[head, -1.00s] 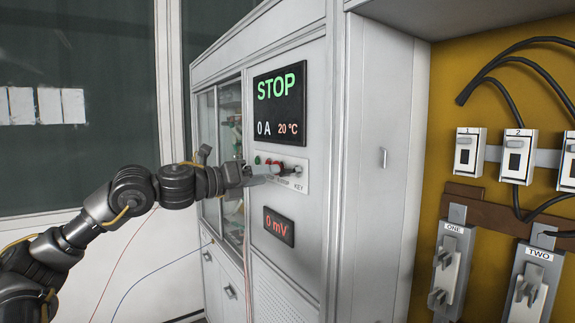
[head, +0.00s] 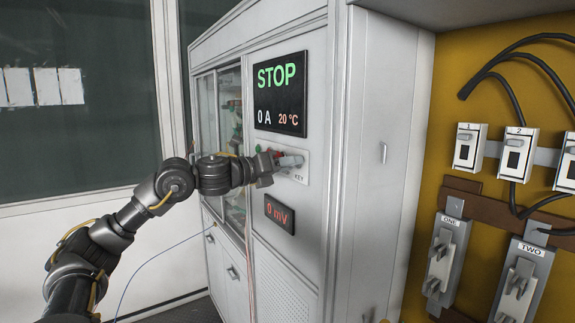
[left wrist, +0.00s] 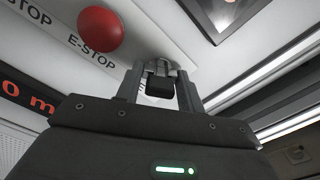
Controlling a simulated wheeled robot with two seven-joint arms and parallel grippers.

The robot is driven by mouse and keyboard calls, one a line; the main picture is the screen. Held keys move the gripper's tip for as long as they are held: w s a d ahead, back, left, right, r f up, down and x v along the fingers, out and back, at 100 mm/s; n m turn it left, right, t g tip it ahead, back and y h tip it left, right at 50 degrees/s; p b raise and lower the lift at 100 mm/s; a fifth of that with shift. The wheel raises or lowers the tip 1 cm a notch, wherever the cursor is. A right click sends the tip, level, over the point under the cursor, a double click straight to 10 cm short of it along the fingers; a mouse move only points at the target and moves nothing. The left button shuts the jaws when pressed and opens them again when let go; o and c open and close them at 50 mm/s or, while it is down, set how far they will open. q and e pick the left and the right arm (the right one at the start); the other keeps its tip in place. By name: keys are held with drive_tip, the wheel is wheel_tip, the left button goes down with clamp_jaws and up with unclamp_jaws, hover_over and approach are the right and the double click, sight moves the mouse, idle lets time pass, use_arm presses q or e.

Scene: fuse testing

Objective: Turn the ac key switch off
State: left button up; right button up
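The grey cabinet (head: 337,140) carries a small control panel with a KEY label (head: 299,178). My left gripper (head: 292,161) is at the right part of this panel, just above the label, and hides the key switch in the head view. In the left wrist view the left gripper's fingers (left wrist: 160,78) are parted at the panel, with a small dark piece (left wrist: 160,87), perhaps the key, between them. Whether they press on it is unclear. The display (head: 280,92) reads STOP, 0 A and 20 °C. My right gripper is not in view.
The red E-STOP button (left wrist: 100,34) is close to the gripper in the left wrist view. A lower display (head: 279,214) reads 0 mV. Glass doors (head: 229,150) are at the cabinet's left. A yellow board (head: 455,55) with switches and cables is at the right.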

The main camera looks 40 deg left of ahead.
use_arm(q)
drive_tip(key=c, duration=0.4)
drive_tip(key=shift+n, duration=0.5)
drive_tip(key=shift+n+p, duration=0.3)
drive_tip(key=shift+n, duration=2.1)
drive_tip(key=shift+n+p, duration=0.35)
drive_tip(key=shift+n, duration=2.85)
drive_tip(key=o, duration=1)
